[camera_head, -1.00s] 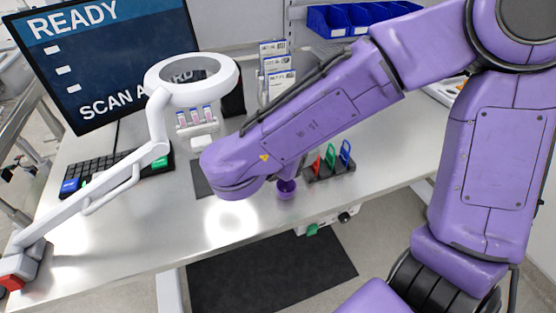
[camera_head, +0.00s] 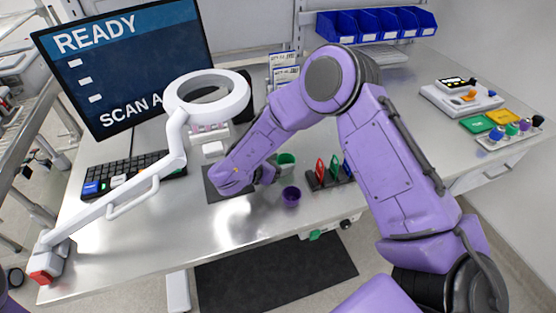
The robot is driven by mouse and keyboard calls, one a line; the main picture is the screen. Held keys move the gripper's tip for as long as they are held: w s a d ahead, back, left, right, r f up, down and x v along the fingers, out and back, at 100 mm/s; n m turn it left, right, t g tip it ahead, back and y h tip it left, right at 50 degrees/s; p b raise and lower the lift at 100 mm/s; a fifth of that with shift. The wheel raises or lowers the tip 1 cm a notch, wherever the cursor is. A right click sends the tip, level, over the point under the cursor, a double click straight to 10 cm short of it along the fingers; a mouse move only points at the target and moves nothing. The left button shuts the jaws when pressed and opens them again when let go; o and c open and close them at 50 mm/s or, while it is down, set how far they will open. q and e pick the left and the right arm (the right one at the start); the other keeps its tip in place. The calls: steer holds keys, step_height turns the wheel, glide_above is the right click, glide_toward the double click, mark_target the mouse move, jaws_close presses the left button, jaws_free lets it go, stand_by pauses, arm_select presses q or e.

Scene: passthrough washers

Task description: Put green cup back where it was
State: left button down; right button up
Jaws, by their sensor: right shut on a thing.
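My right gripper (camera_head: 270,172) is shut on the green cup; the fingers are mostly hidden behind my purple wrist. I cannot tell whether the cup touches the surface. A purple cup (camera_head: 291,197) stands apart on the table, in front of the green one. My left gripper is not in view.
A dark rack (camera_head: 322,181) with red, green and blue pieces stands right of the cups. A white ring lamp arm (camera_head: 176,140) crosses the left side. The keyboard (camera_head: 130,172) and monitor (camera_head: 130,60) are at left. The front table is clear.

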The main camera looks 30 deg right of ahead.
steer(key=shift+f, duration=0.1)
steer(key=shift+f+b, duration=0.15)
steer(key=shift+b, duration=0.15)
steer(key=o, duration=1)
steer(key=shift+o, duration=0.2)
steer(key=shift+r+p, duration=0.3)
steer(key=shift+p, duration=0.05)
steer(key=b+v, duration=0.3)
steer(key=v, duration=0.3)
steer(key=shift+a, duration=0.45)
steer(key=shift+s+a+r, duration=0.15)
steer(key=shift+a+r, duration=0.1)
steer(key=shift+d, duration=0.1)
